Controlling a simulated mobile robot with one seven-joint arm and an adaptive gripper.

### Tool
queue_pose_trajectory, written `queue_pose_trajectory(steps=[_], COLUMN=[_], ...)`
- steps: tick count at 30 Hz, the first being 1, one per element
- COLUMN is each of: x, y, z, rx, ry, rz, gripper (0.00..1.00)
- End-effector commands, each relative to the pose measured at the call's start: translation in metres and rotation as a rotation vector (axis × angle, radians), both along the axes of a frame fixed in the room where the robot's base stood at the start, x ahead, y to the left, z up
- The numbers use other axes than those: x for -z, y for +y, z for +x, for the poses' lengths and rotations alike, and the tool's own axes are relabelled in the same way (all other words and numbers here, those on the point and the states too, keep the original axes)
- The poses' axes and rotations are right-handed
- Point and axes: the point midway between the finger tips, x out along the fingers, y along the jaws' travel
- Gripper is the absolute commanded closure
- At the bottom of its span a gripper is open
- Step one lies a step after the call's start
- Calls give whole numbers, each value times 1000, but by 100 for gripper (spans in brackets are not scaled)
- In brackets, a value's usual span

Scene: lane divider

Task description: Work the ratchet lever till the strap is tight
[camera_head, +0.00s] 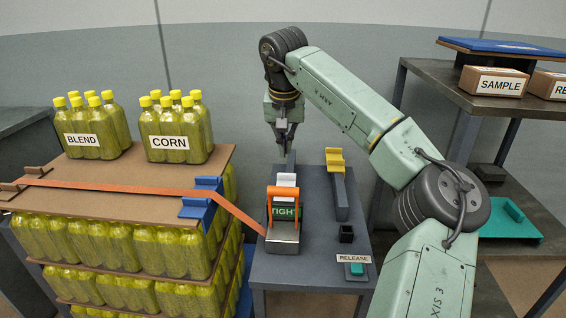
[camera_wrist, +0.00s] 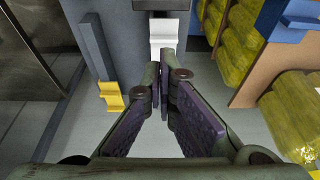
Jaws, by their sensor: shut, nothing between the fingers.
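The ratchet (camera_head: 282,240) is a grey metal body at the front of a dark grey stand, with an upright orange frame (camera_head: 269,208) on it. A green plate reading TIGHT (camera_head: 285,212) shows through the frame. A white stepped piece (camera_head: 286,180) stands at its top; a white stepped piece also shows in the wrist view (camera_wrist: 163,28). The orange strap (camera_head: 120,187) runs across the load and down to the ratchet, looking straight. My gripper (camera_head: 282,150) points down behind the white piece, shut and empty. Its fingertips (camera_wrist: 161,80) meet in the wrist view. Contact cannot be told.
A yellow stepped piece (camera_head: 335,160) stands on a dark bar right of the ratchet, with a RELEASE button (camera_head: 356,268) in front. Bottles labelled BLEND (camera_head: 82,140) and CORN (camera_head: 170,142) stand on the strapped load. Blue corner guards (camera_head: 200,205) sit under the strap. Shelves stand right.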

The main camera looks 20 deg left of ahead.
Motion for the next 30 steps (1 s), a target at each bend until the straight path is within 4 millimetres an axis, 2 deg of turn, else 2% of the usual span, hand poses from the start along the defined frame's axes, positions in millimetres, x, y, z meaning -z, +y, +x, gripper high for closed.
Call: queue_pose_trajectory(steps=[12,21,30], x=[85,81,81], y=[7,-3,-5], z=[22,-11,-17], rx=[-2,-2,0], ry=[6,2,2], rz=[1,1,0], gripper=[100,100,100])
